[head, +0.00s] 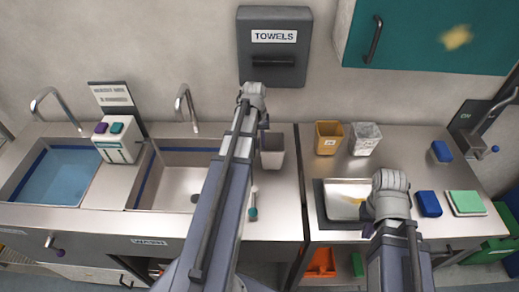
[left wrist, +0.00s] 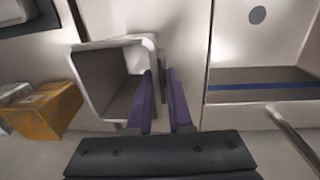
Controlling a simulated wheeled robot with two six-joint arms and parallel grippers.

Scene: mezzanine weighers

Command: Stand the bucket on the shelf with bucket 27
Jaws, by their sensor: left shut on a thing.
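A grey bucket (head: 272,152) is at the steel counter just right of the middle basin. My left gripper (head: 262,122) is shut on its wall at the left side. In the left wrist view the bucket (left wrist: 108,86) shows its open mouth, with the purple fingers of the gripper (left wrist: 160,105) at its rim. I cannot tell whether its base touches the counter. A yellow bucket (head: 328,138) with a pale label, too small to read, stands on the right-hand counter; it also shows in the left wrist view (left wrist: 50,110). My right gripper (head: 367,212) is mostly hidden by its wrist.
A speckled pale bucket (head: 366,139) stands right of the yellow one. Below them is a tray (head: 320,205) with a white and yellow thing. Blue blocks (head: 429,204) and a green sponge (head: 466,202) lie at the right. A towel dispenser (head: 274,75) hangs above.

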